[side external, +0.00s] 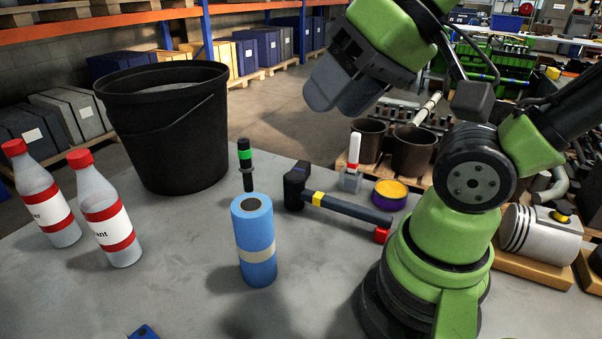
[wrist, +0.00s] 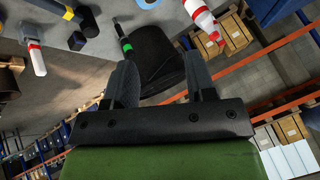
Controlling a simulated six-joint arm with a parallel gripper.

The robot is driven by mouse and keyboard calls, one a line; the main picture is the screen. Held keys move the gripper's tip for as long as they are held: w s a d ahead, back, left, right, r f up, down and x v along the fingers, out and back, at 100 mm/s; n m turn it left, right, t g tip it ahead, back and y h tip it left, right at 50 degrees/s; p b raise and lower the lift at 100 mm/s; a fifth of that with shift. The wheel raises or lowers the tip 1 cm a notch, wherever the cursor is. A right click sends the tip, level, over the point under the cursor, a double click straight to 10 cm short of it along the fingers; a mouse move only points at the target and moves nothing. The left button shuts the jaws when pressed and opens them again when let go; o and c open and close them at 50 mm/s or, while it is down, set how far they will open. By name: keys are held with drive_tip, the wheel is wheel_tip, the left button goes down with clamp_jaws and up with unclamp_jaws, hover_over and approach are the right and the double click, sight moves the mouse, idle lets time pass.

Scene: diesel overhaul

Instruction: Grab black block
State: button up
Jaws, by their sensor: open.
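No separate loose black block can be made out for sure. The nearest match is the dark, blocky head of a hammer (side external: 294,188) lying on the grey table; the hammer head also shows at the upper left of the wrist view (wrist: 79,38). A black upright tool with a green band (side external: 245,165) stands left of the hammer; it also shows in the wrist view (wrist: 121,37). My gripper (side external: 342,92) is open and empty, raised above the table's far side. Its two grey fingers show in the wrist view (wrist: 161,82), with a black bucket beyond them.
The black bucket (side external: 165,130) stands at the back left. Two red-capped bottles (side external: 108,215) stand on the left. A blue cylinder (side external: 255,240) stands in front of the green-banded tool. A marker in a grey block (side external: 352,178) and a yellow-topped tin (side external: 390,194) stand behind the hammer.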

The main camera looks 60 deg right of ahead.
drive_tip(key=shift+o, duration=1.4)
drive_tip(key=m+g+h, duration=0.6)
drive_tip(key=m, duration=0.5)
hover_over(300, 166)
drive_tip(key=a, duration=0.8)
wheel_tip(300, 166, down, 15)
drive_tip(key=shift+m+g+h, duration=0.3)
drive_tip(key=shift+m, duration=0.5)
drive_tip(key=x, duration=0.7)
drive_tip(key=d+x, duration=0.1)
drive_tip(key=x, duration=0.3)
drive_tip(key=shift+s+d+f, duration=0.1)
drive_tip(key=shift+s+f, duration=0.05)
drive_tip(key=shift+s, duration=0.15)
drive_tip(key=shift+d+x, duration=0.2)
drive_tip(key=shift+x, duration=2.8)
drive_tip(key=shift+s, duration=0.2)
drive_tip(key=c, duration=1.1)
